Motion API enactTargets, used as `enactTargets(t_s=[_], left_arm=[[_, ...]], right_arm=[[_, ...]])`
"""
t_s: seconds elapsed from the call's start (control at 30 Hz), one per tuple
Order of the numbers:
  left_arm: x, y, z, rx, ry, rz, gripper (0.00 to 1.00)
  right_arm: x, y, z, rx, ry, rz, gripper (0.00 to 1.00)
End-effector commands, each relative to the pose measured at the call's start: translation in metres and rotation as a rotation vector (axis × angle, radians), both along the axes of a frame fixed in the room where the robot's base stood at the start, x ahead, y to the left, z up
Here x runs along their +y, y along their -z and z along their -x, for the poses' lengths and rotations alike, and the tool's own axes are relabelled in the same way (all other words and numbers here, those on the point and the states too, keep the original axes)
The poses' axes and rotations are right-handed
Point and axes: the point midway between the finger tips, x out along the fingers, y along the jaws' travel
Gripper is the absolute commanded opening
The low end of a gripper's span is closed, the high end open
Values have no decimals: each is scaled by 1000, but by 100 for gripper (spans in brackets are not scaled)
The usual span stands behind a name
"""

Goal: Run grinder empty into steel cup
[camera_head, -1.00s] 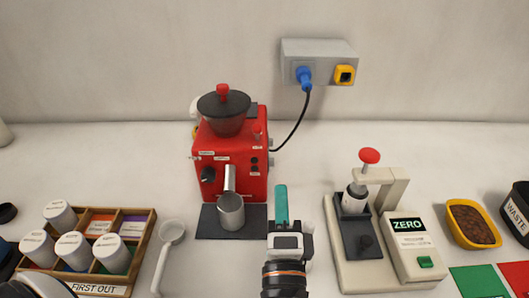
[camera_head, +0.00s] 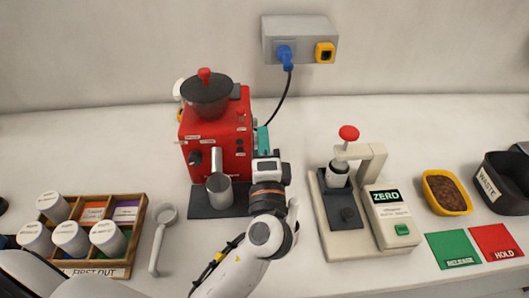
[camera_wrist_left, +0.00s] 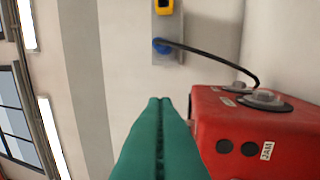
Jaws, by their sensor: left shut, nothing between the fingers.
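The red grinder (camera_head: 212,138) stands on the counter with a dark hopper and red knob on top. The steel cup (camera_head: 219,190) is upright below its spout, on the dark base plate (camera_head: 200,205). My left gripper (camera_head: 262,138) has its teal fingers close to the grinder's right side; I cannot tell if they touch it. In the left wrist view the fingers (camera_wrist_left: 160,115) are shut with nothing between them. The grinder's side (camera_wrist_left: 262,125) shows there at the right, with dark round knobs or buttons and a "JAM" label. My right gripper is out of view.
A wall socket box (camera_head: 298,40) holds the blue plug (camera_head: 285,57) and its black cable. A wooden rack (camera_head: 138,235) of white canisters and a spoon (camera_head: 160,235) lie left.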

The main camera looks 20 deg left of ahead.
Motion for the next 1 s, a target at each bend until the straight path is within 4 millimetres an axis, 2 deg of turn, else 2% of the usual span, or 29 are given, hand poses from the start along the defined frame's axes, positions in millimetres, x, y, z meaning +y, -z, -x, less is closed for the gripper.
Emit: enactTargets(t_s=[0.03,0.2,0.33,0.77,1.0], left_arm=[[5,-7,-9,-2,-1,-2,0],[29,-9,-16,0,-2,-3,0],[38,-9,-19,1,-1,-2,0],[41,-8,-20,1,-1,1,0],[42,-15,-21,34,-1,17,0]], right_arm=[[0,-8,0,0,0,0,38],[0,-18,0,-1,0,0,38],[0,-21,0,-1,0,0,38],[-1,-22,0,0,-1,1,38],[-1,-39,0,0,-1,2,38]])
